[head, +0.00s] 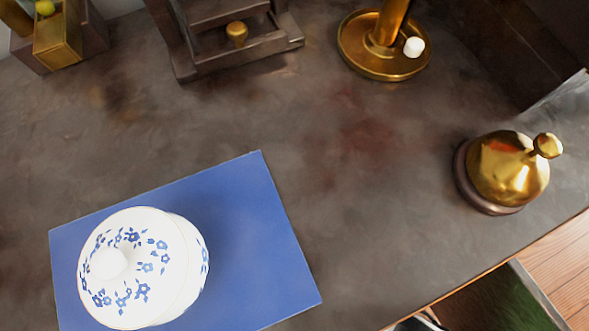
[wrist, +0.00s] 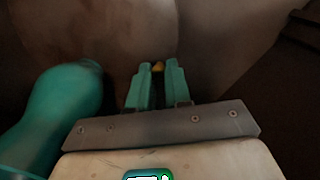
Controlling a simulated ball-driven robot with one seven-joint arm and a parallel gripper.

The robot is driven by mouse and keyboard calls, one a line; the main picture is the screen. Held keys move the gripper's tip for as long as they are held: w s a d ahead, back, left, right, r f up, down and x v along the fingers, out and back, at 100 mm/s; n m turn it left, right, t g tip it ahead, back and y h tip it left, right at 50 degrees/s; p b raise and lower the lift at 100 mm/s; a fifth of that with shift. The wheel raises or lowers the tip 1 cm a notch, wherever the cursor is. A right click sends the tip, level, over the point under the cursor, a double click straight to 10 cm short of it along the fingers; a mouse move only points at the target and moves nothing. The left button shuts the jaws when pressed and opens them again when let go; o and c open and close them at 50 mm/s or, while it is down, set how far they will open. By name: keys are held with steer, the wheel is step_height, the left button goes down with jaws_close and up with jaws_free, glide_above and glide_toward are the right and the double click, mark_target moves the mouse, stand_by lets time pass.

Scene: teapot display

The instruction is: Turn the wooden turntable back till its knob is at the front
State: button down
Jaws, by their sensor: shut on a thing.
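In the wrist view, my gripper (wrist: 158,72) has its two teal fingers close together. In the head view I cannot make out the turntable or my gripper, so which way the knob faces does not show.
In the head view, a white lidded pot with blue flowers (head: 150,265) stands on a blue mat (head: 255,240). A brass dome (head: 505,170) is at right. A brass stand (head: 385,65) and a wooden piece with a knobbed drawer (head: 240,50) are behind. The table's middle is clear.

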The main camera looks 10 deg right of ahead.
steer(key=shift+s+d+r+n+p, duration=0.1)
steer(key=shift+s+d+n+p, duration=0.3)
steer(key=shift+s+n+p, duration=0.5)
steer(key=shift+s+d+r+n+p, duration=0.1)
steer(key=shift+s+d+n+p, duration=0.3)
steer(key=shift+n+p, duration=0.9)
steer(key=shift+s+d+f+n+p, duration=0.1)
steer(key=shift+s+d+n+p, duration=0.4)
steer(key=shift+n+p, duration=0.35)
steer(key=shift+s+d+n+p, duration=0.4)
steer(key=shift+d+n+p, duration=0.1)
steer(key=shift+n, duration=0.55)
steer(key=shift+s+d+n+p, duration=0.35)
steer(key=shift+d+n+p, duration=0.3)
steer(key=shift+n, duration=0.55)
steer(key=shift+s+d+n+p, duration=0.2)
steer(key=shift+d+n+p, duration=0.5)
steer(key=shift+n, duration=0.5)
steer(key=shift+d+f+n+p, duration=0.1)
steer(key=shift+d+n+p, duration=0.45)
steer(key=shift+d+n, duration=1.1)
steer(key=shift+w+a+n, duration=0.1)
steer(key=shift+n, duration=0.35)
steer(key=c, duration=1.1)
jaws_free()
steer(key=shift+o, duration=0.2)
